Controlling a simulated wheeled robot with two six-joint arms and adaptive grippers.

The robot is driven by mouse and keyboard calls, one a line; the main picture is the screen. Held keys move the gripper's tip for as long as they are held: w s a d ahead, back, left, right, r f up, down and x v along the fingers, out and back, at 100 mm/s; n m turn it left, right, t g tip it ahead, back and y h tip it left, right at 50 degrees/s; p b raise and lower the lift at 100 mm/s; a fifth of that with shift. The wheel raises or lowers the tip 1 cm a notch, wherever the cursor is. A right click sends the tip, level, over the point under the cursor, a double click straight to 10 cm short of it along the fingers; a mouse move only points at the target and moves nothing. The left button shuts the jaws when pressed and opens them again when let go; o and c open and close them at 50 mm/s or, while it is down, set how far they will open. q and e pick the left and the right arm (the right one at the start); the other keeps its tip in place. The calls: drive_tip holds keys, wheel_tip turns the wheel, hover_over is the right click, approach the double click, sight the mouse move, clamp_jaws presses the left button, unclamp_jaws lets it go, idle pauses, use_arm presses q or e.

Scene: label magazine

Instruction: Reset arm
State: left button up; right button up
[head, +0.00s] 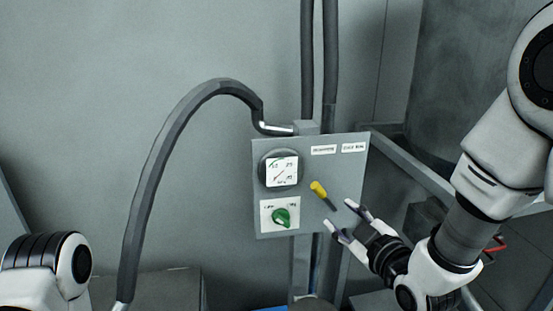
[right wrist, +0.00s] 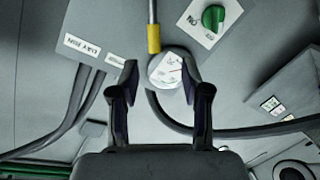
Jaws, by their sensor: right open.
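My right gripper (head: 342,218) is open and empty in front of the lower right of a grey control panel (head: 262,222). In the right wrist view its two fingers (right wrist: 160,82) stand apart, with the panel beyond them. The panel carries a round gauge (head: 282,171), a green knob (head: 281,217) and a lever with a yellow grip (head: 318,188). The yellow grip (right wrist: 153,39) and the gauge (right wrist: 166,70) also show past the fingertips in the right wrist view. The fingers touch neither, as far as I can see. Of my left arm only a rounded link shows at lower left; its gripper is hidden.
A thick grey hose (head: 150,180) arches from the lower left to the top of the panel. Dark vertical pipes (head: 318,60) run up behind the panel. A grey metal frame (head: 410,160) stands to the right. White labels (head: 354,147) sit at the panel's upper right.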

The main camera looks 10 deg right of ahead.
drive_tip(key=s+f+m+g+h, duration=0.1)
drive_tip(key=s+f+g, duration=0.2)
drive_tip(key=f, duration=0.8)
drive_tip(key=s+d+f+g+b, duration=0.15)
drive_tip(key=s+f, duration=0.25)
drive_tip(key=f, duration=0.6)
drive_tip(key=s+f+m+g+h, duration=0.1)
drive_tip(key=s+f+g, duration=0.25)
drive_tip(key=f, duration=0.75)
drive_tip(key=s+d+f+m+g, duration=0.1)
drive_tip(key=s+f+m+g, duration=0.3)
drive_tip(key=s, duration=0.5)
drive_tip(key=s+d+f+m+g+h, duration=0.1)
drive_tip(key=s+f+m+g, duration=0.3)
drive_tip(key=s+f, duration=0.3)
drive_tip(key=shift+s+d+f, duration=0.2)
drive_tip(key=shift+s, duration=0.75)
